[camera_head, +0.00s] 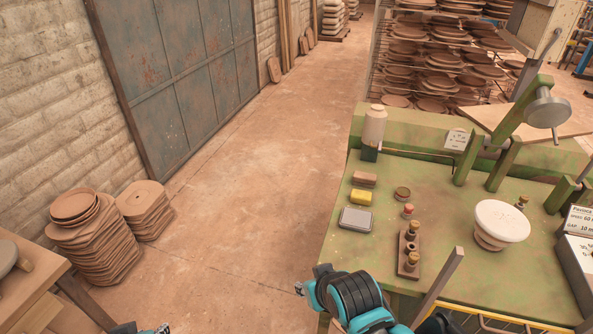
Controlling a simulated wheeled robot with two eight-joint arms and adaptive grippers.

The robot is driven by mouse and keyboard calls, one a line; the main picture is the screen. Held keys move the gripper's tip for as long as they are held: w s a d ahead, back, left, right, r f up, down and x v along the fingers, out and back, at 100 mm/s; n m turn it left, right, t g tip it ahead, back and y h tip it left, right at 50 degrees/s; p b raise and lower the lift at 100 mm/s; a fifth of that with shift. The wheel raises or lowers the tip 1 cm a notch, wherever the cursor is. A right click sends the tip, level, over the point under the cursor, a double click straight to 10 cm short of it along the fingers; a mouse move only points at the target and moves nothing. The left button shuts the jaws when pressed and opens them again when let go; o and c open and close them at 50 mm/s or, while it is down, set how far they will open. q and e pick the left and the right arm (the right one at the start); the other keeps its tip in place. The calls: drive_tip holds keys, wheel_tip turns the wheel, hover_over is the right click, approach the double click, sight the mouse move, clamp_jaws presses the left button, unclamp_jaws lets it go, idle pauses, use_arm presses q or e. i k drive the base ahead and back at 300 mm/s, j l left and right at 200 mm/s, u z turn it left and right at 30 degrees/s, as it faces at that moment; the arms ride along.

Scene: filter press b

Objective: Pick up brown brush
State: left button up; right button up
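A small brown block (364,179), which looks like the brown brush, lies flat near the left edge of the green table. It is behind a yellow sponge-like block (360,198); its bristles are too small to make out. Parts of my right arm show at the bottom centre, in front of the table and well short of the brown block. Only a sliver of my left arm shows at the bottom left edge.
The green table (465,275) also holds a grey tin (356,219), a brown rack with small bottles (409,250), a white disc (502,221) and a spray bottle (374,126). Stacked clay plates (95,240) stand left. The floor between is clear.

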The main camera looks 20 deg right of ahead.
sight(364, 179)
drive_tip(key=i+j+u, duration=0.45)
drive_tip(key=i, duration=0.4)
drive_tip(key=i+z, duration=0.55)
drive_tip(key=z, duration=0.15)
drive_tip(key=i+j+z, duration=0.15)
drive_tip(key=i+z, duration=0.35)
drive_tip(key=z, duration=0.25)
drive_tip(key=i+z, duration=0.2)
drive_tip(key=z, duration=0.2)
drive_tip(key=i+j+z, duration=0.15)
drive_tip(key=z, duration=0.3)
drive_tip(key=i+j+z, duration=0.2)
drive_tip(key=z, duration=0.2)
drive_tip(key=i+j+z, duration=0.2)
drive_tip(key=z, duration=0.25)
drive_tip(key=i+j+z, duration=0.1)
drive_tip(key=j+z, duration=0.3)
drive_tip(key=i+j+z, duration=0.2)
drive_tip(key=z, duration=0.15)
drive_tip(key=i+j+z, duration=0.15)
drive_tip(key=j+z, duration=0.25)
drive_tip(key=i+j+z, duration=0.1)
drive_tip(key=j+z, duration=0.25)
